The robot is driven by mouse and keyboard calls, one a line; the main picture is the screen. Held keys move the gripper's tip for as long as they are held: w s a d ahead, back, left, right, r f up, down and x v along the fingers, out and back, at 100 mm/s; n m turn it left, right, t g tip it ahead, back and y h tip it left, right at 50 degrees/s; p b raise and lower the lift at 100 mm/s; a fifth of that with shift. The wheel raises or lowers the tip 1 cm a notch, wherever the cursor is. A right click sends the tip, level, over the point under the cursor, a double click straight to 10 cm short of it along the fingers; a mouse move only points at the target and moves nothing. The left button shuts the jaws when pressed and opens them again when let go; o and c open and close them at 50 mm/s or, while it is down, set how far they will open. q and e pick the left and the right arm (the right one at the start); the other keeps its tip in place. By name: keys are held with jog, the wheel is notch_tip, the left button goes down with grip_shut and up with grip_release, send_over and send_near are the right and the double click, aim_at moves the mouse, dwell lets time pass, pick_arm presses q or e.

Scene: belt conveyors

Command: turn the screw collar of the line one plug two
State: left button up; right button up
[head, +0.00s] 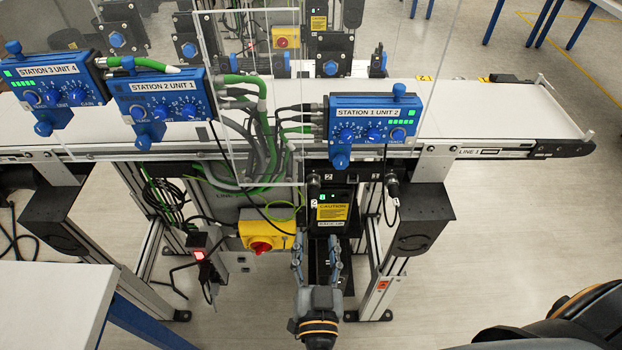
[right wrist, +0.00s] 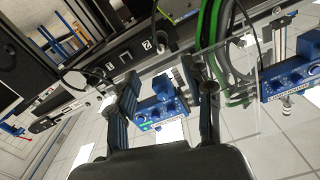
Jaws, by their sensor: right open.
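Below the belt, in the head view, a dark round plug (head: 313,184) sits beside a small label "2", with a tag on its cable. Its screw collar is too small to make out. Another plug (head: 392,187) with a cable sits to the right, by a label "3". My right gripper (head: 317,246) is open and empty, in front of and below the plug by label "2", apart from it. The right wrist view shows its two spread fingers (right wrist: 167,88) with the label plate (right wrist: 147,45) beyond them. My left gripper is not in view.
A yellow box with a red rotary switch (head: 262,245) is just left of the gripper. A caution-labelled unit (head: 333,212) is behind it. A clear panel (head: 250,110), green cables (head: 245,82) and the blue Station 1 box (head: 372,120) are above. Frame legs (head: 381,285) stand right.

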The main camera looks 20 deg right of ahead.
aim_at(314, 200)
jog(key=p+x, duration=0.1)
jog(key=x, duration=1.2)
jog(key=shift+w, duration=0.2)
jog(key=shift+c, duration=0.4)
grip_shut()
